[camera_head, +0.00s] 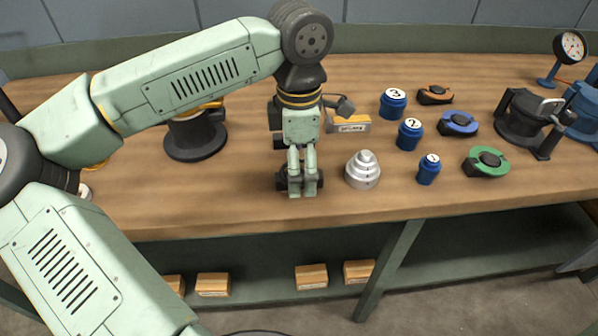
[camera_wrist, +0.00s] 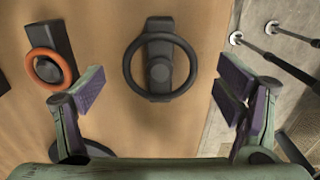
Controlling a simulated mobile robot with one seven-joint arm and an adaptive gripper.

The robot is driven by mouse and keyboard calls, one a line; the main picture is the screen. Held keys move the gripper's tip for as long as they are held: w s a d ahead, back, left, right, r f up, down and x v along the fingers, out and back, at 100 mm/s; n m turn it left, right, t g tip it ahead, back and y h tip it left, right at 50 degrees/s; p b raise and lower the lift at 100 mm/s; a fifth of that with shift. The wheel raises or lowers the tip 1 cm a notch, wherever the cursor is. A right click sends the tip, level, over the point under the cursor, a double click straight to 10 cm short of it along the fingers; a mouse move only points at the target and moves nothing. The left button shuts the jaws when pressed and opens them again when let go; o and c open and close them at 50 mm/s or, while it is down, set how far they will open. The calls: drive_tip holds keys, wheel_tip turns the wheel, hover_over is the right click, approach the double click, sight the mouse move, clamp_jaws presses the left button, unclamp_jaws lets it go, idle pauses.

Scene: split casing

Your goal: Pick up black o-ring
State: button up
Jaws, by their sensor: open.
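The black o-ring (camera_wrist: 160,98) shows in the wrist view, lying around a dark stand with a round middle. It sits between my gripper's two fingers in the picture, with clear gaps on both sides. My gripper (camera_wrist: 160,84) is open and empty, its purple-grey pads wide apart. In the head view my gripper (camera_head: 300,186) points down over the bench, left of the silver stepped cone (camera_head: 362,171). I cannot make out the black o-ring there; my gripper probably hides it.
A red-orange ring (camera_wrist: 32,72) on a dark stand lies left in the wrist view. In the head view, blue numbered weights (camera_head: 428,172) and green (camera_head: 488,170), blue (camera_head: 458,124) and orange pieces (camera_head: 435,95) stand right on the wooden bench (camera_head: 220,205). The bench's front edge is close.

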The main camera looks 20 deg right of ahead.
drive_tip(key=shift+f, duration=0.2)
drive_tip(key=shift+c, duration=0.5)
drive_tip(key=c, duration=0.8)
